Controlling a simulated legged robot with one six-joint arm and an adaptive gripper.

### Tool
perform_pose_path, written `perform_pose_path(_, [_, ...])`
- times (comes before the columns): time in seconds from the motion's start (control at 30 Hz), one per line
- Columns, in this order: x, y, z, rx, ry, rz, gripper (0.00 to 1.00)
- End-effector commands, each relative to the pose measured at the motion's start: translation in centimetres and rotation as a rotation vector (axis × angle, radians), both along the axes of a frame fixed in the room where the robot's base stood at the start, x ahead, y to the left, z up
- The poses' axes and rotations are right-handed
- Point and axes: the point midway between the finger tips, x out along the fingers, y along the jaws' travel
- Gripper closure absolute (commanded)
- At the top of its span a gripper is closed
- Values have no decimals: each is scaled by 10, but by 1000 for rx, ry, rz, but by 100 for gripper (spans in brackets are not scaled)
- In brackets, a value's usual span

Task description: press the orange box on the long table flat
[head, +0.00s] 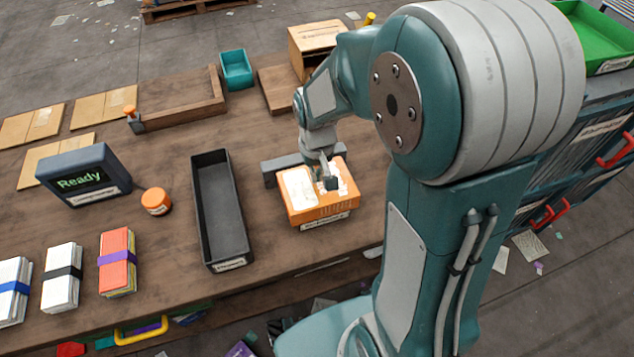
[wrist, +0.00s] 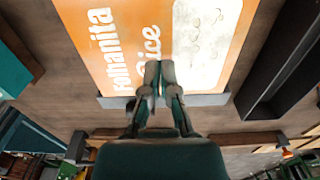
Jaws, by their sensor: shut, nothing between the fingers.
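The orange box (head: 318,205) stands on the long table (head: 165,180) to the right of the black tray, with white patches on its top and a label on its front. In the wrist view its printed orange face (wrist: 150,35) fills the upper middle, with white lettering and a pale picture. My gripper (head: 330,183) is shut and empty, with its fingertips over the box's top. In the wrist view the closed fingers (wrist: 158,75) overlap the box's edge. I cannot tell whether they touch it. A dark grey bracket (head: 269,172) stands just behind the box.
A long black tray (head: 238,225) lies left of the box. A wooden tray (head: 180,100), teal bin (head: 236,69) and cardboard box (head: 312,45) stand behind.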

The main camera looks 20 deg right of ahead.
Motion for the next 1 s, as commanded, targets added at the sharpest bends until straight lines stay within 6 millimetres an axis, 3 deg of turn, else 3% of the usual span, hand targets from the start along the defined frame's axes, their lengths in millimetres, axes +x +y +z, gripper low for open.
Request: perform_pose_path(1.0, [-1, 0, -22, 0, 2, 0, 100])
